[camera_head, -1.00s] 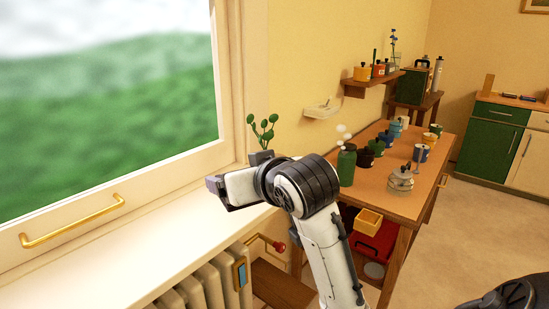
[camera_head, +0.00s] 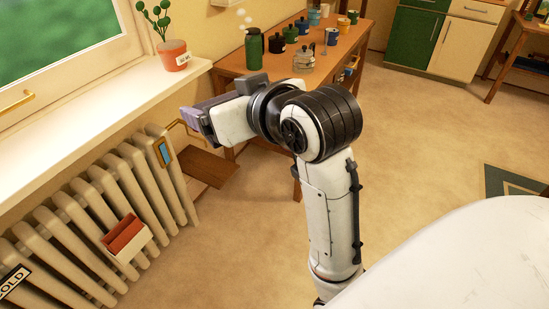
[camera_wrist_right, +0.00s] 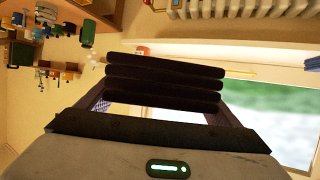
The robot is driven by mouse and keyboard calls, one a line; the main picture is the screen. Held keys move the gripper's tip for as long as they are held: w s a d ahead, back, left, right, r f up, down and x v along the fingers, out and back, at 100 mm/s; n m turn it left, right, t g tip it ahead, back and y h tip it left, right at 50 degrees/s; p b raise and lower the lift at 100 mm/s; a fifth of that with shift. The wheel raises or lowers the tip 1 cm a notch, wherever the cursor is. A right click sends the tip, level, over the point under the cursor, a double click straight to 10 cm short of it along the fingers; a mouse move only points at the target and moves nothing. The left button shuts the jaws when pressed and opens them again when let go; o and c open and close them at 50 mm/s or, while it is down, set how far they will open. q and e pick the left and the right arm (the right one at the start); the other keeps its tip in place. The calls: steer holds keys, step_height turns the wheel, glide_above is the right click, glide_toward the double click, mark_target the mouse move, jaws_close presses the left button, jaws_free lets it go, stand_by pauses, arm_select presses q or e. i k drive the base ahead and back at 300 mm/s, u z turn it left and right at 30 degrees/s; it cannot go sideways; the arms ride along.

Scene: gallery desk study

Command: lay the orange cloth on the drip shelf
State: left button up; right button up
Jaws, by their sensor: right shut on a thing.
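My right gripper (camera_head: 190,114) is held out beside the window sill, left of the desk in the picture. A small white wall shelf (camera_head: 232,3), perhaps the drip shelf, is cut off by the top edge of the head view. It stands well away from my gripper. My left gripper is out of view.
A radiator (camera_head: 130,185) under the window sill (camera_head: 100,105) carries a white holder (camera_head: 131,254) with a red block (camera_head: 125,235). A potted plant (camera_head: 173,55) stands on the sill. Jugs and pots crowd the desk (camera_head: 243,65). The floor (camera_head: 240,240) is clear.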

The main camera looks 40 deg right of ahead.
mark_target(214, 169)
steer(key=u, duration=0.55)
steer(key=k, duration=0.2)
steer(key=z, duration=1.85)
steer(key=i, duration=0.85)
steer(key=u, duration=1.05)
steer(key=i, duration=1.1)
steer(key=u, duration=0.4)
